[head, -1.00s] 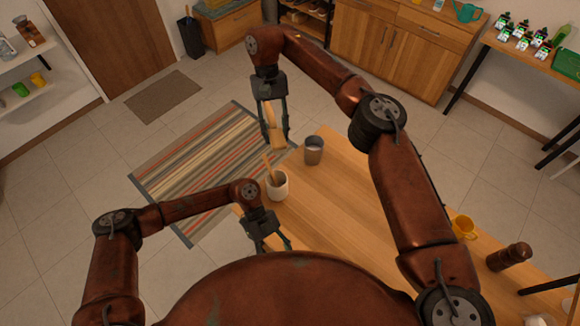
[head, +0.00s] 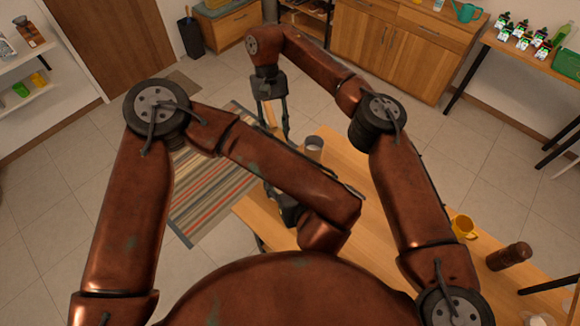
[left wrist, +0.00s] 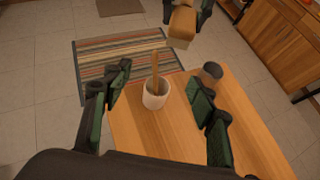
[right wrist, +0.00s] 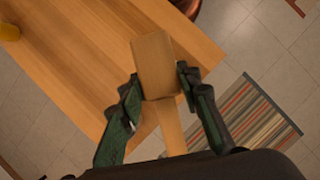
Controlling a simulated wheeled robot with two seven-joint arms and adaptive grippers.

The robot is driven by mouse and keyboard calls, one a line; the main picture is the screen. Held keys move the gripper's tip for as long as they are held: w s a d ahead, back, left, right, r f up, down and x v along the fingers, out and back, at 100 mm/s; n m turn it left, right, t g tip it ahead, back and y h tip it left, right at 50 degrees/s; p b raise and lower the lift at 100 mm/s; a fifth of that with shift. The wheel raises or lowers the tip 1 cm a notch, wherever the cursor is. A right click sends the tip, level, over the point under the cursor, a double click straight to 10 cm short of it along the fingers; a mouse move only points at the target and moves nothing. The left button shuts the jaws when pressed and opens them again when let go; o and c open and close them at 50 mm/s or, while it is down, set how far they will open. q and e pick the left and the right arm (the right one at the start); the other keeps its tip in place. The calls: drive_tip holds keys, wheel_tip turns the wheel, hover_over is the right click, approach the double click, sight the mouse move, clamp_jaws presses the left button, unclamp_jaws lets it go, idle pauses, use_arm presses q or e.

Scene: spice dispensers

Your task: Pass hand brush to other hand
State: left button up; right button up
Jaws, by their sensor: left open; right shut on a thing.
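The hand brush (head: 269,113) is a light wooden block with a narrower handle. My right gripper (head: 271,120) is shut on it and holds it beyond the table's far end. In the right wrist view the brush (right wrist: 157,65) sits between the fingers (right wrist: 160,85), its handle running back toward the wrist. The left wrist view shows the brush (left wrist: 182,22) at the top, ahead of my left gripper. My left gripper (left wrist: 157,84) is open and empty, above the table and apart from the brush. In the head view my left arm hides most of it.
A white cup (left wrist: 155,101) with a wooden stick in it stands on the table (left wrist: 185,145) between the left fingers in view. A grey cup (head: 314,144) stands nearby. A yellow mug (head: 462,226) and a brown grinder (head: 509,257) stand at right.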

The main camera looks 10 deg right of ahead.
use_arm(q)
wheel_tip(320, 180, up, 4)
drive_tip(key=d+t+h, duration=0.1)
drive_tip(key=d+t, duration=0.1)
approach(273, 125)
drive_tip(key=f, duration=0.2)
drive_tip(key=w+f, duration=0.1)
drive_tip(key=f, duration=0.1)
drive_tip(key=shift+w+d+f, duration=0.1)
drive_tip(key=shift+w+d, duration=0.05)
drive_tip(key=shift+w, duration=0.05)
drive_tip(key=shift+c, duration=0.5)
drive_tip(key=c, duration=1.1)
drive_tip(key=shift+c, duration=0.5)
use_arm(e)
drive_tip(key=o, duration=1.3)
drive_tip(key=shift+r, duration=0.1)
wheel_tip(273, 125, up, 10)
drive_tip(key=shift+f, duration=0.1)
